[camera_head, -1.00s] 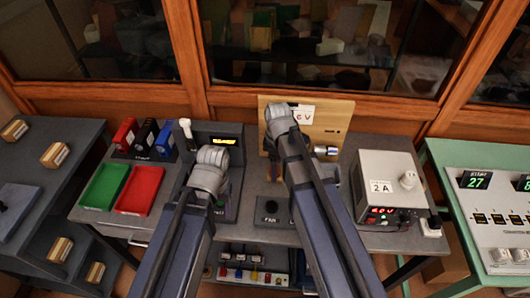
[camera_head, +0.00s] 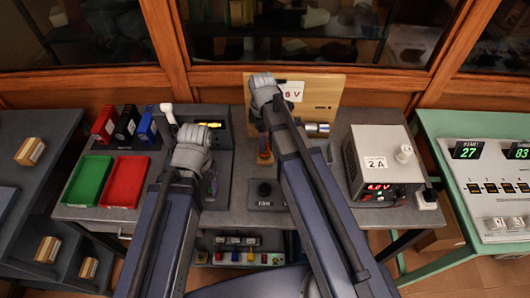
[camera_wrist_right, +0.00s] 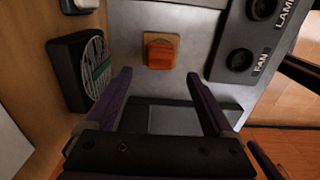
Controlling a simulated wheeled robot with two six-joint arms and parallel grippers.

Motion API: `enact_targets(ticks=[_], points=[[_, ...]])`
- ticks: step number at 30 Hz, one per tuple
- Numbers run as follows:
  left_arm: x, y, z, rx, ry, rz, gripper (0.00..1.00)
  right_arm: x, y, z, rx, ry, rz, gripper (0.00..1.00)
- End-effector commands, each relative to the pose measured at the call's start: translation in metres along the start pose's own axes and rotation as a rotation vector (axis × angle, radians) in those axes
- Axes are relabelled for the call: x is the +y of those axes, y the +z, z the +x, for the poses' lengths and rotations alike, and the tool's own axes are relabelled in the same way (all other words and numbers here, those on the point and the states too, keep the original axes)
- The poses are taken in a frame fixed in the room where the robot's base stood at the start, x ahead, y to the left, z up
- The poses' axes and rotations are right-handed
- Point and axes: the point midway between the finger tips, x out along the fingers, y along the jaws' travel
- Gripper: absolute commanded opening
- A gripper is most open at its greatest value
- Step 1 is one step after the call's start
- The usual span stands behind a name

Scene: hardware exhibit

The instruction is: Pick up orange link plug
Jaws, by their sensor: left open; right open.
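The orange link plug (camera_wrist_right: 160,53) is a small orange block on a paler orange-tan base, resting on the grey surface in the right wrist view. It also shows small and partly hidden behind my right arm in the head view (camera_head: 265,151). My right gripper (camera_wrist_right: 158,92) is open and empty. Its two dark fingers point toward the plug, which lies beyond and between them, apart from both. My left gripper (camera_head: 210,186) is open at the left of the bench middle, left of the plug. Its fingers are mostly hidden by its wrist.
A fan unit (camera_wrist_right: 90,72) stands left of the plug, and a panel with lamp and fan knobs (camera_wrist_right: 245,45) right. On the bench are green (camera_head: 90,180) and red (camera_head: 125,182) trays, a wooden board (camera_head: 325,95) and a power supply (camera_head: 382,165). A shelf (camera_head: 240,245) holds coloured parts below.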

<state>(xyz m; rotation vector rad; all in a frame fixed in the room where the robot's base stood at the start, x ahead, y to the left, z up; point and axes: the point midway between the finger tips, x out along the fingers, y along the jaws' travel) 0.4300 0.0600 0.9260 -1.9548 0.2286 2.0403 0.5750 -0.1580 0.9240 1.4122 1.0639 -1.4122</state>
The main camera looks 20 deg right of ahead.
Motion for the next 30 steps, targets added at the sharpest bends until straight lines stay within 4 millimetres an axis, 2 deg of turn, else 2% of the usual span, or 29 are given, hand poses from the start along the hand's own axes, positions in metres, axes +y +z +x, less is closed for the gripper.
enact_targets(ticks=[8, 18, 27, 30], points=[[0.001, -0.001, 0.010, 0.000, 0.000, 0.000, 0.71, 0.000, 0.001, 0.010, 0.000, 0.000, 0.001, 0.88], [0.005, -0.003, 0.050, 0.000, 0.000, 0.000, 0.71, 0.000, 0.002, 0.051, 0.000, 0.000, 0.000, 0.88], [0.005, -0.003, 0.051, 0.000, 0.000, 0.000, 0.71, 0.000, 0.002, 0.051, 0.000, 0.000, 0.000, 0.88], [0.005, -0.003, 0.051, 0.000, 0.000, 0.000, 0.71, 0.000, 0.002, 0.051, 0.000, 0.000, 0.000, 0.79]])
